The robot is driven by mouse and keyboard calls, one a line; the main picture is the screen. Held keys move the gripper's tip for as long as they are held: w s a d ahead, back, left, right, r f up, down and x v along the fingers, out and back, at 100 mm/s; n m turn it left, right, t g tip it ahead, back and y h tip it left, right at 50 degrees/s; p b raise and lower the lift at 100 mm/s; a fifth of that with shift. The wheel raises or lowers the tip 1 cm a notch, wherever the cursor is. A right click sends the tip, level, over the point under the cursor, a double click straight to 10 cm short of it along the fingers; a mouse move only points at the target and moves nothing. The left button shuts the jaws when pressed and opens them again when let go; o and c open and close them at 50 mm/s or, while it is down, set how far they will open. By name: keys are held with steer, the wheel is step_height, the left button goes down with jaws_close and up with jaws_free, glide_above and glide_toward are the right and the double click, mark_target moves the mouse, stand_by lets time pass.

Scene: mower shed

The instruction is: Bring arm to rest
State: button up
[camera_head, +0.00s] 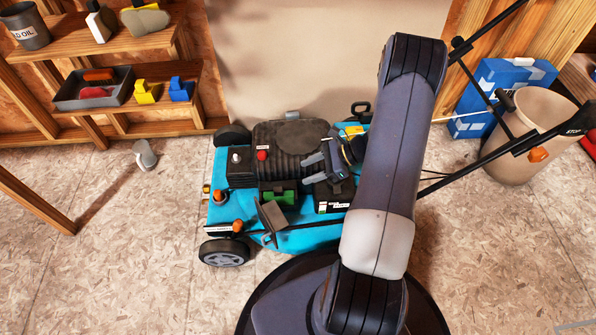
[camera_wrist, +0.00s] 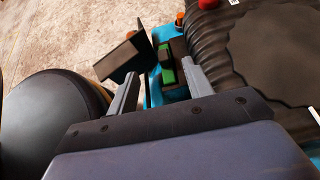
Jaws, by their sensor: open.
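My gripper (camera_head: 318,171) is open over the blue mower (camera_head: 305,237), just right of the black ribbed engine cover (camera_head: 290,145). In the wrist view my gripper (camera_wrist: 158,85) shows two grey fingers apart with nothing held between them. Beyond the fingertips is a green part (camera_wrist: 166,68) in an opening of the mower, with a dark flap (camera_wrist: 124,57) standing open beside it. In the head view the green part (camera_head: 279,196) and the flap (camera_head: 271,215) lie left of the gripper. My arm hides part of the mower's right side.
The mower's black handle (camera_head: 483,161) slants up at the right, close to my arm. A beige bin (camera_head: 525,135) and a blue box (camera_head: 505,85) stand at the right. Wooden shelves (camera_head: 145,115) with a grey tray (camera_head: 93,99) are at the left. A small grey object (camera_head: 145,155) lies on the floor.

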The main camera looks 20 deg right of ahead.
steer(key=shift+s+d+r, duration=0.1)
steer(key=shift+d+r, duration=0.1)
steer(key=shift+d, duration=0.15)
steer(key=shift+a+f, duration=0.1)
steer(key=b, duration=0.4)
glide_above(284, 193)
step_height(284, 193, down, 6)
steer(key=shift+r, duration=0.1)
steer(key=shift+a+r+p, duration=0.1)
steer(key=shift+r+p, duration=0.2)
steer(key=shift+r, duration=0.45)
steer(key=shift+f, duration=0.1)
